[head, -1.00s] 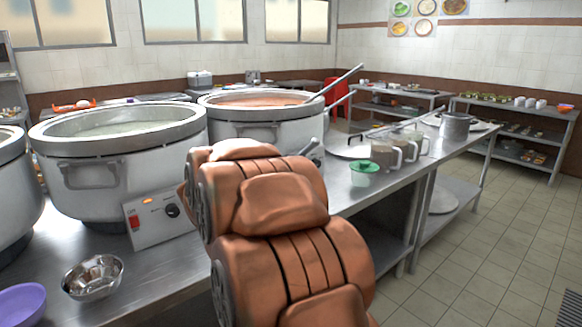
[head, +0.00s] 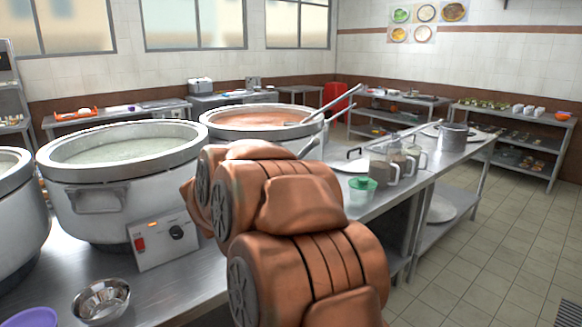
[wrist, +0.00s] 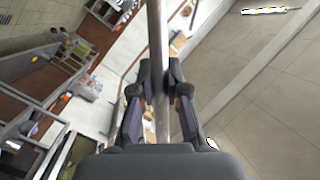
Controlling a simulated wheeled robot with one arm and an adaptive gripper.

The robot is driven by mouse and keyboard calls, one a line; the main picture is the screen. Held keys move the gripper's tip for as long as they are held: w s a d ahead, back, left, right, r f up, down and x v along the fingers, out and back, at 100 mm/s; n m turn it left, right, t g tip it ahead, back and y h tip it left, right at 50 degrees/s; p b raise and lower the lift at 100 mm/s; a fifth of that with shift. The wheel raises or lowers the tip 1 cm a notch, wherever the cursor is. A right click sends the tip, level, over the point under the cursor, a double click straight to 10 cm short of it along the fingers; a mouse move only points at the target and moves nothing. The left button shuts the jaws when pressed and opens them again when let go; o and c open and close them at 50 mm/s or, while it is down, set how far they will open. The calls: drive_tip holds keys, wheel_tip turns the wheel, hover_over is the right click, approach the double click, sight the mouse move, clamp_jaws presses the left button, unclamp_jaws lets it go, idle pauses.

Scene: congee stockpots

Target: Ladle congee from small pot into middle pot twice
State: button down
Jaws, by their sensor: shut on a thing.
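A large steel pot of pale congee (head: 82,222) stands on the counter at left. A pot with orange-brown contents (head: 252,140) stands behind it to the right, and a ladle handle (head: 338,102) leans out over its rim. Another pot (head: 22,225) is cut off at the left edge. I cannot tell which pot the task calls small. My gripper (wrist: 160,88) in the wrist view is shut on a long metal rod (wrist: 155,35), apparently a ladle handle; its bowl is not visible. In the head view my arm hides the gripper.
A control box (head: 158,242) and a metal bowl (head: 101,300) sit in front of the pale-congee pot, with a purple bowl (head: 32,318) at the corner. A green-topped cup (head: 362,188), jugs (head: 382,172) and a grey pot (head: 453,138) stand on the right counter. Floor at right is clear.

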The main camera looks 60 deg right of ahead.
drive_tip(key=shift+r+p, duration=2.65)
drive_tip(key=shift+r, duration=0.55)
drive_tip(key=shift+f+b, duration=0.1)
drive_tip(key=shift+b, duration=0.35)
drive_tip(key=shift+m+h+b, duration=0.4)
drive_tip(key=shift+m+b, duration=0.5)
drive_tip(key=shift+b, duration=0.8)
